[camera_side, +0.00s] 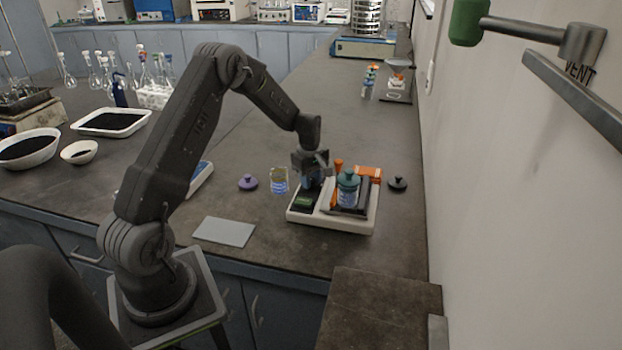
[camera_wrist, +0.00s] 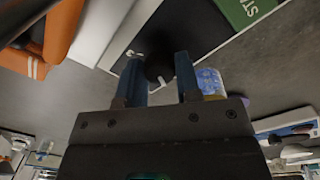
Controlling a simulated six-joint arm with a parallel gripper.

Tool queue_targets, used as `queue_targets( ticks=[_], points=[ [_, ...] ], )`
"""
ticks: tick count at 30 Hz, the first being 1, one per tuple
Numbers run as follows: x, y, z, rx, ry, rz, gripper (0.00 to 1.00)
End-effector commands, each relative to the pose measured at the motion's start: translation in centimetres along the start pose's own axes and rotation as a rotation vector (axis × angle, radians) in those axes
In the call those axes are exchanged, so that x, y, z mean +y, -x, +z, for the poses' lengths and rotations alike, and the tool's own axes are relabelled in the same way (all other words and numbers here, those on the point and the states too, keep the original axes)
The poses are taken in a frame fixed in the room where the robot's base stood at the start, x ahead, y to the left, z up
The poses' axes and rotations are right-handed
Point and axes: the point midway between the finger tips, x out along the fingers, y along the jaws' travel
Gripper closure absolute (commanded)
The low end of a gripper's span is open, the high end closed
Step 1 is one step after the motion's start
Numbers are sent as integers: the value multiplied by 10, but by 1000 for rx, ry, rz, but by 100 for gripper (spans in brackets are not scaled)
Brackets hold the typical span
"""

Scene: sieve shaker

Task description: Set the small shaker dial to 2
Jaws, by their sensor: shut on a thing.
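The small shaker (camera_side: 333,222) is a white-bodied unit on the bench with a dark panel at its left. Its black dial (camera_wrist: 159,68) has a white pointer mark and sits on the dark panel (camera_wrist: 192,25) in the wrist view. My gripper (camera_side: 312,180) is lowered over the shaker's left side. In the wrist view my gripper (camera_wrist: 160,75) has its two blue fingers on either side of the dial, shut on it. The dial is hidden in the side view. The number it points to cannot be read. A green display (camera_wrist: 243,8) shows partly beside it.
A teal-lidded jar (camera_side: 347,188) stands on the shaker, between orange clamp parts (camera_side: 337,172). A beaker (camera_side: 279,181) and a purple lid (camera_side: 248,183) are to its left. A black lid (camera_side: 398,183) lies to its right. A grey plate (camera_side: 224,232) lies in front left.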

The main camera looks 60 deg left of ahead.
Motion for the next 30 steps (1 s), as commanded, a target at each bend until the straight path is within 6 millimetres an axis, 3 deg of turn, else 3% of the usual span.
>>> queue_targets(
  ticks=[4, 14, 30],
  points=[
    [0, 0, 0, 0, 0, 1, 92],
    [0, 0, 0, -1, -53, 1, 92],
    [0, 0, -1, -15, -488, 0, 92]
  ],
)
